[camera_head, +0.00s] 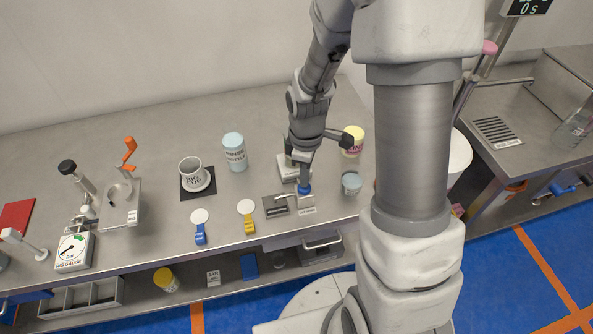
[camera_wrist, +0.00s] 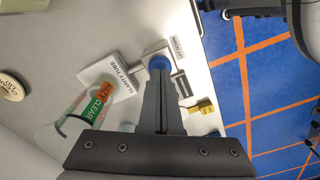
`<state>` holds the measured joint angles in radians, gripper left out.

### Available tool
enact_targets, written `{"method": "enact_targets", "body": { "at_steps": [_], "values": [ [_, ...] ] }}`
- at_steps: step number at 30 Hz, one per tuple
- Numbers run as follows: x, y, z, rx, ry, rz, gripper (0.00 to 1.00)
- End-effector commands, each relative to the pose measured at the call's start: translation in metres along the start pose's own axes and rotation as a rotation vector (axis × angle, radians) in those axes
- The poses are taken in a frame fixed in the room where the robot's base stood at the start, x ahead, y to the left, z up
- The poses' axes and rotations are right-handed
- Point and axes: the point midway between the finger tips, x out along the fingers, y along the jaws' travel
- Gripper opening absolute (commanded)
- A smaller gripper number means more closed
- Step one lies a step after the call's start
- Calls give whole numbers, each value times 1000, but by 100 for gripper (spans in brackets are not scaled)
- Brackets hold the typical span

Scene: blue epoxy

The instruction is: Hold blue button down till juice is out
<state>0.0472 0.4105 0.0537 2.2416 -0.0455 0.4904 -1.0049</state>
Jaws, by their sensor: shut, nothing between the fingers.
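The blue button (camera_wrist: 158,63) sits on a small metal block beside the white plate (camera_wrist: 97,72) labelled "CLARITY TUBE". It also shows in the head view (camera_head: 304,190), just below my gripper (camera_head: 303,183). My gripper is shut and empty, its fingertips (camera_wrist: 158,74) at the button, overlapping its edge in the wrist view. I cannot tell whether they touch or press it. A clear tube (camera_wrist: 76,124) with a "HAZY / CLEAR" label stands by the plate. Its contents and any juice level are not readable.
A light blue jar (camera_head: 234,155), a cup (camera_head: 192,173) on a black mat, a small blue-grey cup (camera_head: 351,184) and a yellow-lidded jar (camera_head: 353,137) stand around.

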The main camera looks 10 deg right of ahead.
Motion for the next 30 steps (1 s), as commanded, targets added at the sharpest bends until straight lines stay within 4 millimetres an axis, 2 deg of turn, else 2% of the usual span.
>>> {"method": "enact_targets", "body": {
  "at_steps": [17, 30],
  "values": [
    [19, 0, 0, 0, 0, 0, 0],
    [18, 0, 0, 0, 0, -1, 0]
  ]
}}
